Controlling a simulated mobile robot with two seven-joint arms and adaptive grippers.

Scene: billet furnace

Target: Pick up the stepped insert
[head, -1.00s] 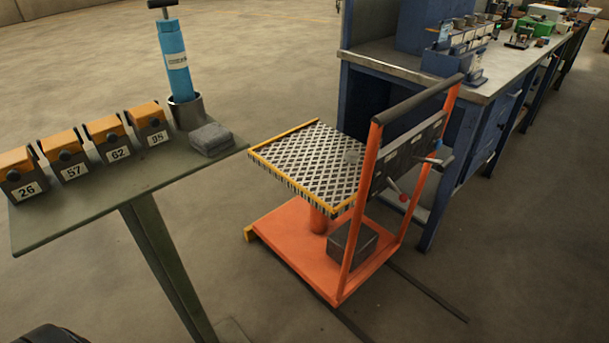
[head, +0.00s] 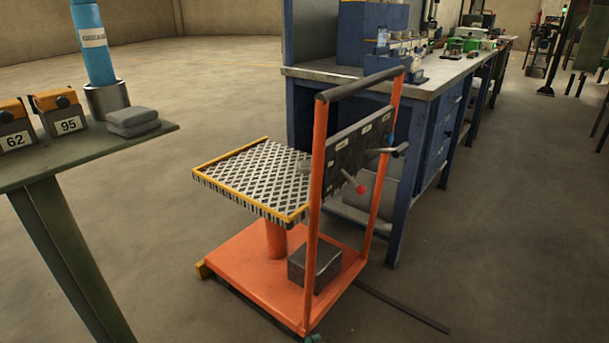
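I cannot make out a stepped insert for certain. Neither of my grippers shows in the head view.
A green table (head: 60,160) at left holds numbered boxes (head: 67,115), a blue cylinder (head: 93,45) in a grey cup and folded grey cloths (head: 132,121). A blue workbench (head: 415,130) stands behind the cart. A grey block (head: 315,267) sits on the cart base.

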